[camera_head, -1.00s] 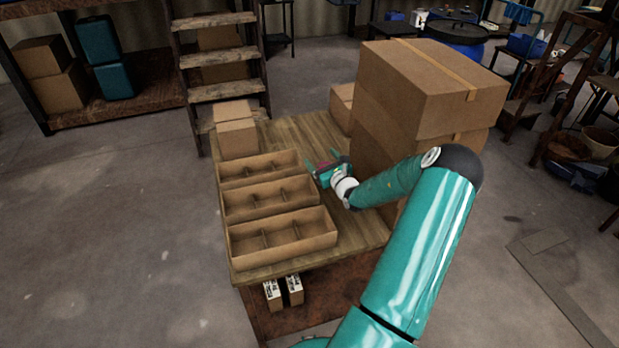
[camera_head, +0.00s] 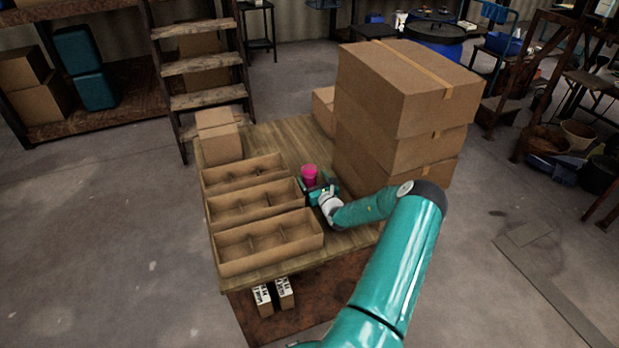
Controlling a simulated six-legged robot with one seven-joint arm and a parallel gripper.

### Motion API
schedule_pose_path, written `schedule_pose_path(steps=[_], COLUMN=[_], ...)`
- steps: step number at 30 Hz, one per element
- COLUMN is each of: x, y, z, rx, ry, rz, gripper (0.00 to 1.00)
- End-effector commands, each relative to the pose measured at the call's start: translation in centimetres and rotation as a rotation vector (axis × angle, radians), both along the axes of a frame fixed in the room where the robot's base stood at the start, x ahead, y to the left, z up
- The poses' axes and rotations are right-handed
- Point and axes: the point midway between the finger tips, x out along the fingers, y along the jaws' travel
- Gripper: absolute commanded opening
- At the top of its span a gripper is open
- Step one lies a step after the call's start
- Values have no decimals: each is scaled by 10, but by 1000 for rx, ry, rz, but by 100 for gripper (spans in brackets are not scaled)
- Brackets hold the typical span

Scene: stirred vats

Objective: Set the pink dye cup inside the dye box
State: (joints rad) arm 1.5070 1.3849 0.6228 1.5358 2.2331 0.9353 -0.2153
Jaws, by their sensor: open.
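The pink dye cup (camera_head: 309,173) stands upright on the wooden table, just right of the open boxes. My gripper (camera_head: 316,187) is open and low, on the near side of the cup. One finger appears left of the cup's base and one right of it. The cup's lower part is partly hidden, and I cannot tell whether the gripper touches it. Three open cardboard boxes with dividers stand in a row on the left: a far one (camera_head: 212,186), a middle one (camera_head: 235,215) and a near one (camera_head: 275,249). I cannot tell which is the dye box. Their visible compartments look empty.
A tall stack of closed cartons (camera_head: 395,115) stands right of the cup, close to my arm. A smaller carton (camera_head: 219,140) sits at the table's far left corner. Bare tabletop (camera_head: 285,140) lies behind the cup. Two small boxes (camera_head: 274,296) sit under the table.

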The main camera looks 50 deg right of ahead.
Motion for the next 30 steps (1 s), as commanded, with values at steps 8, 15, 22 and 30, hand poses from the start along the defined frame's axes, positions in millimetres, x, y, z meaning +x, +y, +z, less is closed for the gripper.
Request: schedule_pose_path(steps=[8, 15, 22, 30], x=[39, 46, 45, 45], y=[-18, -22, -22, -22], z=[0, 0, 0, 1], rx=[-1, 0, 0, -1], ry=[-2, 0, 0, -2], rz=[2, 2, 2, 2], gripper=[80, 80, 51, 23])
